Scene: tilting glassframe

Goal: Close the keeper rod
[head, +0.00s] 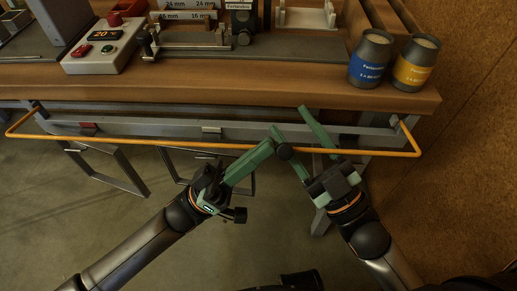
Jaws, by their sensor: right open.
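The keeper rod (180,143) is a thin orange rod bent at both ends, running along the front of the bench below its top edge. A dark round knob (284,152) shows near its middle. My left gripper (270,144) has its green fingers close together at the rod, left of the knob; whether they grip it is unclear. My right gripper (288,118) is open, its two green fingers spread and reaching up across the rod, one passing close to the knob. Contact between the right fingers and the rod cannot be told.
A grey rail (245,132) runs behind the rod under the wooden bench top (230,84). A blue-labelled can (370,60) and a yellow-labelled can (415,63) stand at the right edge. A control box (104,47) stands at the left. Metal frame legs reach below.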

